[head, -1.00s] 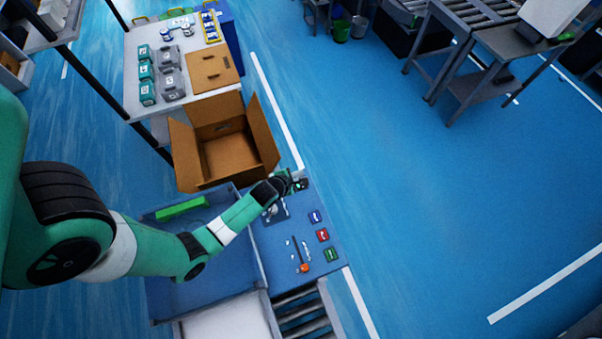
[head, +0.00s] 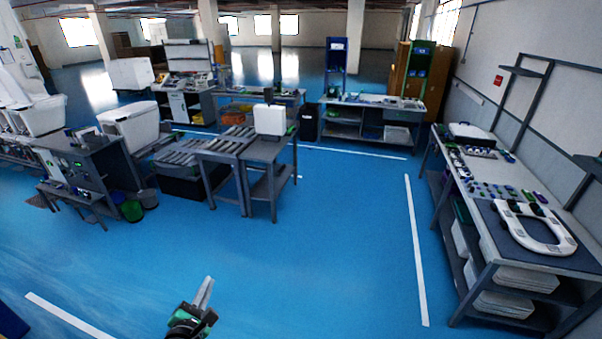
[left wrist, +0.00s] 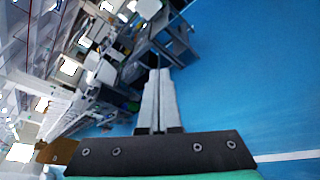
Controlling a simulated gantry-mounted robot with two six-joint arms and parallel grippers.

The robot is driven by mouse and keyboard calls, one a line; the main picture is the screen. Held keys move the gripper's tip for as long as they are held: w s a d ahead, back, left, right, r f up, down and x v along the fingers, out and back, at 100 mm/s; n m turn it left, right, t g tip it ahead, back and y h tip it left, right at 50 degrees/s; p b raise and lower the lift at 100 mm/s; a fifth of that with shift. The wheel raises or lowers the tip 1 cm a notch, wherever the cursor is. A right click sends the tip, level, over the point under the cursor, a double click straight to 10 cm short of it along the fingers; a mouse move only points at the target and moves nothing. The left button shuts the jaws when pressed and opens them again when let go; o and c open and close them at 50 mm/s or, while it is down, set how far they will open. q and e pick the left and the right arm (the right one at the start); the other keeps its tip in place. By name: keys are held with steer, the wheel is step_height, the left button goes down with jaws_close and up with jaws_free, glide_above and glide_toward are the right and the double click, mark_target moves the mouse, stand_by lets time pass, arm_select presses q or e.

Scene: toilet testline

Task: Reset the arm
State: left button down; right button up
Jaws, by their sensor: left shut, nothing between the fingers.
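My left gripper (head: 205,292) shows at the bottom of the head view, pointing up over bare blue floor. It is shut and empty. In the left wrist view its two grey fingers (left wrist: 160,80) lie side by side, touching nothing. My right gripper is not in view.
A workbench (head: 545,262) with a white toilet seat (head: 535,228) stands at the right. The blue floor (head: 340,240) between is clear.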

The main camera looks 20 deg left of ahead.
arm_select(q)
steer(key=w+d+r+m+t+h, duration=0.1)
steer(key=d+r+m+t, duration=0.15)
steer(key=r, duration=0.75)
steer(key=d+r+m+t, duration=0.2)
steer(key=d+r+m, duration=0.15)
steer(key=r, duration=0.65)
steer(key=w+d+r+m+t+h, duration=0.1)
steer(key=d+r+m+t, duration=0.2)
steer(key=r, duration=0.7)
steer(key=s+d+r+m+t+h, duration=0.2)
steer(key=s+d+r+m, duration=0.1)
steer(key=s+r+m, duration=0.5)
steer(key=s+d+r+m+t+h, duration=0.2)
steer(key=s+r+m, duration=0.6)
steer(key=r+m, duration=0.4)
steer(key=d+m+t, duration=0.1)
steer(key=d+m, duration=0.1)
steer(key=m, duration=0.1)
steer(key=shift+d+r+h, duration=0.25)
steer(key=shift+r+h, duration=0.05)
steer(key=shift+s+t, duration=0.1)
steer(key=shift+t, duration=0.15)
